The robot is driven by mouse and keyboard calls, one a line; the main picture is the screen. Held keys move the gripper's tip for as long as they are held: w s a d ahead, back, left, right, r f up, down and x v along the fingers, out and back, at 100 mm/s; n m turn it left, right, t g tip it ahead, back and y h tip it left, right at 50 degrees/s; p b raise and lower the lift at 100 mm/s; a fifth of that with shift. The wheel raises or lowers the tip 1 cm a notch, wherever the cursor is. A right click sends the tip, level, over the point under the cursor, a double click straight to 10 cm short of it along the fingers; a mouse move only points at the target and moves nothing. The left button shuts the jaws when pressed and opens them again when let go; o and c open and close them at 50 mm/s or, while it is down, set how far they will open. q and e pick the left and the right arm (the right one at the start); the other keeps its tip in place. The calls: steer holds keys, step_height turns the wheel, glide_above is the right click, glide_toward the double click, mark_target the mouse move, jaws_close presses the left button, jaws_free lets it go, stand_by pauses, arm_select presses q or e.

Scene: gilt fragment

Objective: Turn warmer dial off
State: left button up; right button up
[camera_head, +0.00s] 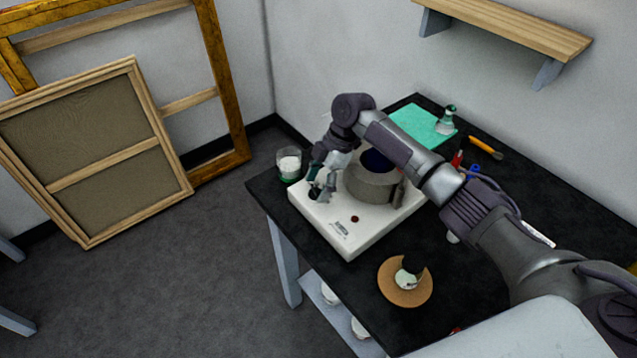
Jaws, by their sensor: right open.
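A white warmer (345,235) sits near the left corner of the black table, with a round grey vessel (372,187) on top. A dark dial (314,193) shows at the warmer's left corner, partly hidden by my right gripper. My right gripper (322,188) reaches across from the right and is open, its fingers at the dial; I cannot tell whether they touch it. My left gripper is out of view.
A glass jar with white contents (289,163) stands close behind the gripper. A cork mat (393,293) with a small bottle (408,275) lies in front. A green mat (415,125), a flask (447,120) and an orange-handled tool (484,147) lie at the back. A wooden shelf (510,30) hangs above.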

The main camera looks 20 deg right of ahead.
steer(key=shift+r, duration=0.1)
steer(key=v, duration=1.2)
